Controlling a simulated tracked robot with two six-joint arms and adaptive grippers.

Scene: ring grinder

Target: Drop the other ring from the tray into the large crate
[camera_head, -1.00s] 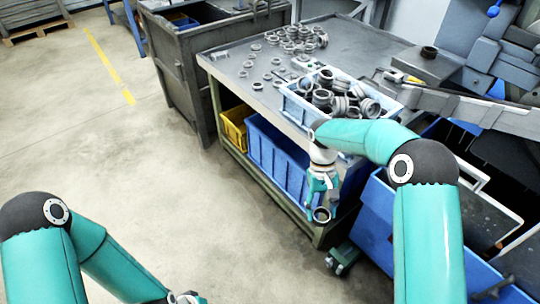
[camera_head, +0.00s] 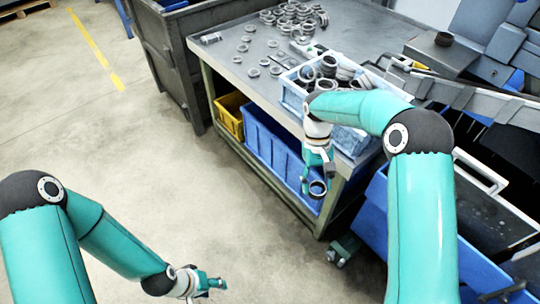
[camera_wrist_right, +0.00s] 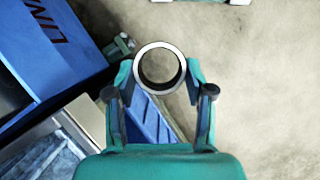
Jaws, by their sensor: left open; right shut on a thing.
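My right gripper (camera_head: 312,180) is shut on a metal ring (camera_head: 318,194) and holds it in the air in front of the workbench. The wrist view shows the grey ring (camera_wrist_right: 139,67) gripped between both fingers, its opening facing the camera. My left gripper (camera_head: 219,284) is open and empty, low over bare floor. A large blue crate (camera_head: 377,214) stands at the lower right, partly behind my right arm. Its lettered wall (camera_wrist_right: 45,60) shows in the wrist view, left of the ring. A light blue tray (camera_head: 291,98) with several rings sits on the bench, partly hidden by my right arm.
More rings lie on the grey bench top (camera_head: 222,58). A blue bin (camera_head: 270,145) and a yellow bin (camera_head: 229,115) sit on its lower shelf. A dark metal container (camera_head: 172,70) stands behind. The floor at left is clear.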

